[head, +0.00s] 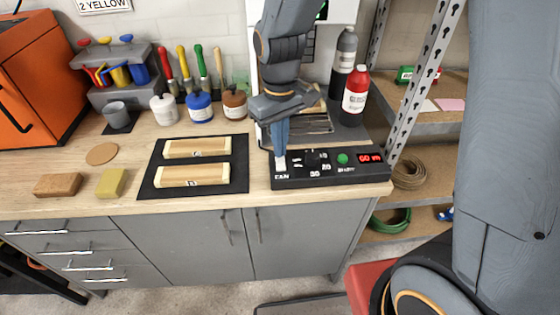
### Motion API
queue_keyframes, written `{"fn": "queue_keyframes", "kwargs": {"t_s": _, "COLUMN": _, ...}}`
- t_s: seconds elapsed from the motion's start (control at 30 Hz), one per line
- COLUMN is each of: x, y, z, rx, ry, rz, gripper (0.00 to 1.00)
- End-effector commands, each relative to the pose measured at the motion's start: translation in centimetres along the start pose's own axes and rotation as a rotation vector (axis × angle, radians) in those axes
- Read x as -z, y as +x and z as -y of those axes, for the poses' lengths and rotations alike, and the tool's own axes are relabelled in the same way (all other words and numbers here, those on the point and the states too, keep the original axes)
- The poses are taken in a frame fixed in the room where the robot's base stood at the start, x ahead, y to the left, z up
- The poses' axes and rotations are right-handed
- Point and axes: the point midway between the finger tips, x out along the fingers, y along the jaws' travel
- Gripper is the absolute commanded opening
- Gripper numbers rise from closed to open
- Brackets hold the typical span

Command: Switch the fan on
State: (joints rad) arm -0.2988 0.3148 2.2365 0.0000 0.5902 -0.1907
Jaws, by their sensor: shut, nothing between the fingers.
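A black control panel (328,170) lies at the front of the wooden bench, right of centre. White lettering at its left end reads FAN. It also carries a dial (313,159), a green button (343,159) and a red lit display (370,158) that seems to read 60. My gripper (280,162) points down at the panel's left end, just above the FAN label. Its fingers are shut with nothing visible between them. The fan switch is hidden or merged with the pale fingertips. I cannot tell whether the tips touch it or which way it is set.
A black mat (243,182) with two wooden blocks lies left of the panel. Paint jars (199,106) stand behind it. A red bottle (355,95) and a dark bottle (344,50) stand behind the panel. A metal shelf upright (424,75) rises at the right.

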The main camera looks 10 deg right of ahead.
Motion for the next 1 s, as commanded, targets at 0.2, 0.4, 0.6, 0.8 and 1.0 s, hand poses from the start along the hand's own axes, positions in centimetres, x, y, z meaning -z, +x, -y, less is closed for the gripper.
{"fn": "queue_keyframes", "kwargs": {"t_s": 0.2, "x": 0.0, "y": 0.2, "z": 0.0, "rx": 0.000, "ry": 0.000, "rz": 0.000, "gripper": 0.00}}
{"fn": "queue_keyframes", "kwargs": {"t_s": 0.4, "x": 0.0, "y": 0.5, "z": 0.0, "rx": 0.000, "ry": 0.000, "rz": 0.001, "gripper": 0.00}}
{"fn": "queue_keyframes", "kwargs": {"t_s": 0.6, "x": 0.0, "y": 0.8, "z": 0.0, "rx": 0.000, "ry": 0.000, "rz": 0.001, "gripper": 0.00}}
{"fn": "queue_keyframes", "kwargs": {"t_s": 0.8, "x": 0.0, "y": 1.0, "z": 0.0, "rx": 0.000, "ry": 0.000, "rz": 0.001, "gripper": 0.00}}
{"fn": "queue_keyframes", "kwargs": {"t_s": 1.0, "x": 0.0, "y": 1.3, "z": 0.0, "rx": 0.000, "ry": 0.000, "rz": 0.000, "gripper": 0.00}}
